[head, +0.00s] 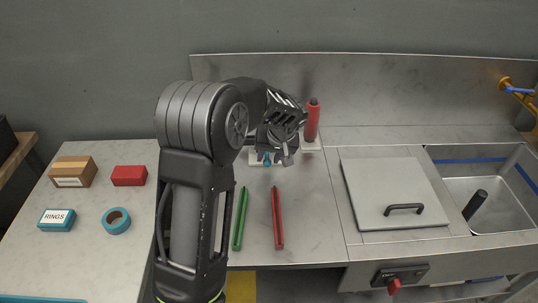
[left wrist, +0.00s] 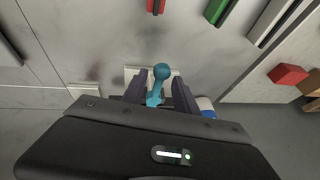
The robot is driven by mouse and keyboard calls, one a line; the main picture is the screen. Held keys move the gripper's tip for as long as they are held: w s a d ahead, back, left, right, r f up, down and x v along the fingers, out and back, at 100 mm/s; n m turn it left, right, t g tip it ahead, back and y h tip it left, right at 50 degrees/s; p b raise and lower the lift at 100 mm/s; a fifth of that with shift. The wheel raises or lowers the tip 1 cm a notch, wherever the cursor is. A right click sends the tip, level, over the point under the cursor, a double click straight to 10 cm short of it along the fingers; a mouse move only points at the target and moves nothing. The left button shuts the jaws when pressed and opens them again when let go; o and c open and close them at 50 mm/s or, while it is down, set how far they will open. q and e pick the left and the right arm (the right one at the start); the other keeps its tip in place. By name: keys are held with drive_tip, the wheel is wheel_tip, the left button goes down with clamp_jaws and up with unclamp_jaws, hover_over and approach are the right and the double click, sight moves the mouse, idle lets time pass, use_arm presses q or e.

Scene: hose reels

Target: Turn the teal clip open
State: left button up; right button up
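The teal clip (left wrist: 161,73) shows in the left wrist view as a lever with a round knob, standing on a pale base plate (left wrist: 133,74). In the head view only a small teal part (head: 267,160) shows below my gripper; the rest is hidden. My left gripper (head: 278,152) is over the plate at the back of the counter. In the left wrist view its two fingers (left wrist: 159,92) are apart, one on each side of the teal lever, with gaps visible. Whether either finger touches it lower down is hidden. My right gripper is in neither view.
A red bottle (head: 312,120) stands right behind the gripper. A green bar (head: 240,218) and a red bar (head: 278,217) lie in front. Boxes and a teal tape roll (head: 116,221) lie left. A lidded panel (head: 393,190) and sink (head: 490,197) are right.

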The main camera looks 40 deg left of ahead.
use_arm(q)
drive_tip(key=shift+c, duration=0.2)
clamp_jaws()
idle(1.1)
